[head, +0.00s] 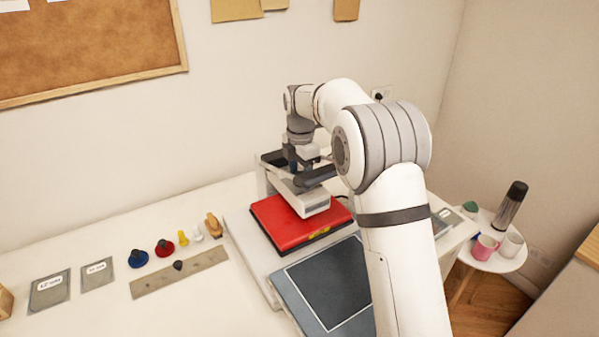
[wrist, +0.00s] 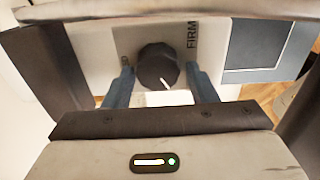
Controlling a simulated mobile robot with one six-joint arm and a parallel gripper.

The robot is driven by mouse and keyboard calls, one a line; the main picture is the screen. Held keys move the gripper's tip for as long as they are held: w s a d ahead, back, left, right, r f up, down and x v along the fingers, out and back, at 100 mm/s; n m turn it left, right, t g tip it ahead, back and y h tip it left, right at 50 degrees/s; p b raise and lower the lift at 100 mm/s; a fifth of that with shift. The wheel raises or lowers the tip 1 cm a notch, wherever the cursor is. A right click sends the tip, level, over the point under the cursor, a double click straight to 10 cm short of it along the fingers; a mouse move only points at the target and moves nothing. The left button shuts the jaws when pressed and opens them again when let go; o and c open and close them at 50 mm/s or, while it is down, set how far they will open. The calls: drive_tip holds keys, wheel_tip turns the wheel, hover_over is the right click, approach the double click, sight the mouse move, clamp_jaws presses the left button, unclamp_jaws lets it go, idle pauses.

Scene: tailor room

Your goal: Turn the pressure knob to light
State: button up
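The pressure knob (wrist: 158,66) is dark and many-sided, set on a pale panel in the wrist view. Its white pointer line slants down and slightly right. The word FIRM (wrist: 192,35) is printed to the upper right of the knob; another label at its left is mostly hidden by a finger. My gripper (wrist: 160,78) has its two blue-grey fingers on either side of the knob, with narrow gaps showing. In the head view my gripper (head: 303,165) is over the press (head: 316,205), and the knob is hidden there.
A red pad (head: 283,222) lies under the press head. A dark framed panel (head: 328,282) is in front. Coloured knob-like pieces (head: 164,248) and grey cards (head: 50,292) lie at the left. A side table (head: 500,262) with cups and a flask stands at the right.

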drive_tip(key=shift+o, duration=0.9)
drive_tip(key=shift+w+d+r, duration=0.1)
drive_tip(key=shift+w+d, duration=0.05)
drive_tip(key=shift+r, duration=0.2)
wheel_tip(320, 180, up, 7)
drive_tip(key=shift+r+b, duration=0.2)
drive_tip(key=shift+b, duration=0.5)
